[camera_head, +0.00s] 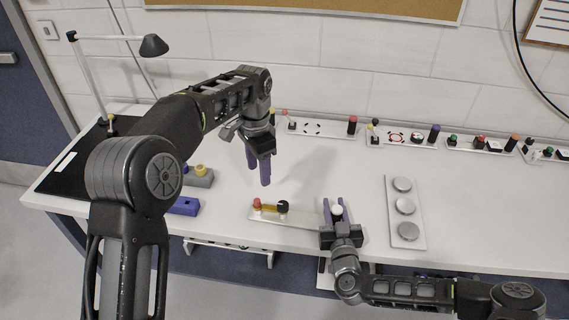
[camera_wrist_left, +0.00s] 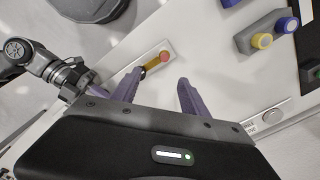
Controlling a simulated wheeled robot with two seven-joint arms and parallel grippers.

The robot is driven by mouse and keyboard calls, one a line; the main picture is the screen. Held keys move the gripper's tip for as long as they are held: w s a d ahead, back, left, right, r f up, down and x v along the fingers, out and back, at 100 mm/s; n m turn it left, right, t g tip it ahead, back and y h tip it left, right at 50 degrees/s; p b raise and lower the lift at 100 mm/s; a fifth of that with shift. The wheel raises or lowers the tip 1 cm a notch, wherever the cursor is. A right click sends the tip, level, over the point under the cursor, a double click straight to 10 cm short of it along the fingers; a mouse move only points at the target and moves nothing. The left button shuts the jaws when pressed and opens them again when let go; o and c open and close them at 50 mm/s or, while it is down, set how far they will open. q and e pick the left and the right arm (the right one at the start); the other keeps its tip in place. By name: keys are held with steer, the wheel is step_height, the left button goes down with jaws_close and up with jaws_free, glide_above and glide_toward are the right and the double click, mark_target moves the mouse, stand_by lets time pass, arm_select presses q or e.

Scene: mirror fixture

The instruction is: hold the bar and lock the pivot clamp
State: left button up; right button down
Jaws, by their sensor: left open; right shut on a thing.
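A narrow pale plate (camera_head: 297,217) lies near the table's front edge. At its left end are a short yellow-brown piece (camera_head: 269,209), a red knob (camera_head: 257,202) and a black knob (camera_head: 283,206). The red knob (camera_wrist_left: 165,56) also shows in the left wrist view, beyond my fingers. My right gripper (camera_head: 334,208) is shut on a white round knob (camera_head: 336,212) at the plate's right end. My left gripper (camera_head: 262,178) is open and empty, pointing down above the table, behind the red and black knobs. I cannot tell how the bar and clamp join.
A pale panel with several grey discs (camera_head: 405,208) stands right of my right gripper. Several fixtures (camera_head: 325,128) line the back. The table's middle is clear.

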mark_target(283, 204)
arm_select(q)
steer(key=d+n, duration=0.6)
steer(key=n, duration=0.5)
steer(key=shift+s+r, duration=0.2)
steer(key=shift+s, duration=0.15)
steer(key=shift+d+f, duration=0.1)
step_height(283, 204, down, 12)
steer(key=shift+r, duration=0.1)
steer(key=shift+c, duration=0.2)
jaws_close()
stand_by(0.3)
